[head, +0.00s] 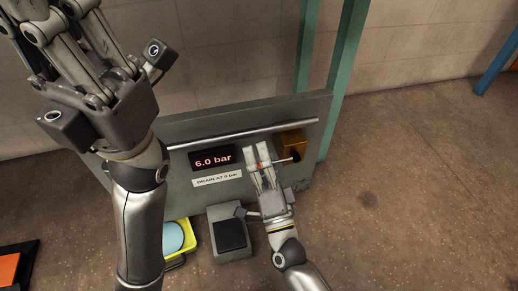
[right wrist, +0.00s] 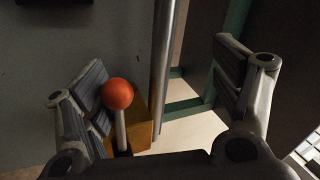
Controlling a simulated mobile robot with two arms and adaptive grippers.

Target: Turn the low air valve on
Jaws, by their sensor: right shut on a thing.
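A brass valve block (head: 291,142) sits at the right end of the grey panel (head: 225,120). A lever with an orange ball knob (right wrist: 117,93) rises from the block, which also shows in the right wrist view (right wrist: 138,128). My right gripper (head: 259,150) is shut on the orange knob in front of the panel. In the right wrist view the knob lies by the left finger, and the right finger looks well apart from it. My left gripper (head: 65,25) is raised at the upper left, empty, fingers spread, tips partly cut off.
A dark display (head: 212,159) reads 6.0 bar, above a white drain label (head: 217,178). A metal pipe (head: 225,136) crosses the panel. A grey box (head: 233,250) and a yellow tray (head: 192,238) with a blue disc stand in front. Floor at right is clear.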

